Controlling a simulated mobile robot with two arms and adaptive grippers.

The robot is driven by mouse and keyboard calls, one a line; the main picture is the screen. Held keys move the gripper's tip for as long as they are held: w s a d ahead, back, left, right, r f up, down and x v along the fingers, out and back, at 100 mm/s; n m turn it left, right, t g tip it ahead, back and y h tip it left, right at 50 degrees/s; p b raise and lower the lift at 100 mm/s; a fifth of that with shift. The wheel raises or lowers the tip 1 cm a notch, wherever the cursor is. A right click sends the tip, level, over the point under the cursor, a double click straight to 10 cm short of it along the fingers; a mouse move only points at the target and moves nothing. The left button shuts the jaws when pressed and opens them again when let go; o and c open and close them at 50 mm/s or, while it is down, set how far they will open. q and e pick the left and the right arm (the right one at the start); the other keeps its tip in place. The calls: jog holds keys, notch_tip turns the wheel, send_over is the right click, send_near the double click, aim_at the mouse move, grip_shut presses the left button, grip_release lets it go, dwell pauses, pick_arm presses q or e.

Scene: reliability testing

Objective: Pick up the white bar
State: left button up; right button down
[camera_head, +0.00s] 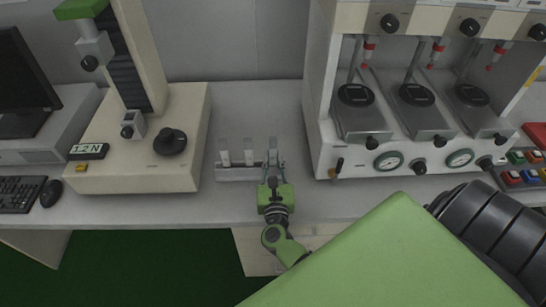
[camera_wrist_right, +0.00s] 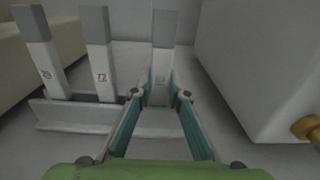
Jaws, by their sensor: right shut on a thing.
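Three white bars with grey tops stand in a row in a low pale rack (camera_head: 236,174) on the bench; the rack also shows in the wrist view (camera_wrist_right: 75,118). The left bar (camera_wrist_right: 46,62) and middle bar (camera_wrist_right: 100,65) carry small dark numbers. My right gripper (camera_head: 273,164) is at the right end of the rack. In the wrist view its teal fingers (camera_wrist_right: 160,92) are closed on the lower part of the right bar (camera_wrist_right: 163,58), which is upright. The mark on that bar is partly unclear. My left gripper is not in view.
A beige test stand (camera_head: 145,150) with a green top stands to the left. A large white machine with gauges (camera_head: 326,120) stands close on the right. The bench behind the rack (camera_head: 250,105) is clear. A monitor, keyboard (camera_head: 18,192) and mouse are far left.

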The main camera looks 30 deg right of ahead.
aim_at(274, 150)
jog(key=shift+r+p, duration=0.4)
jog(key=shift+r, duration=0.2)
jog(key=r+p, duration=0.1)
jog(key=r, duration=0.1)
jog(key=r+p, duration=0.1)
jog(key=shift+s+p, duration=0.25)
jog(key=shift+p, duration=0.05)
jog(key=s+a+r+p, duration=0.5)
jog(key=s+r, duration=0.4)
jog(key=s, duration=0.3)
jog(key=shift+s, duration=0.3)
jog(key=shift+d+f, duration=0.1)
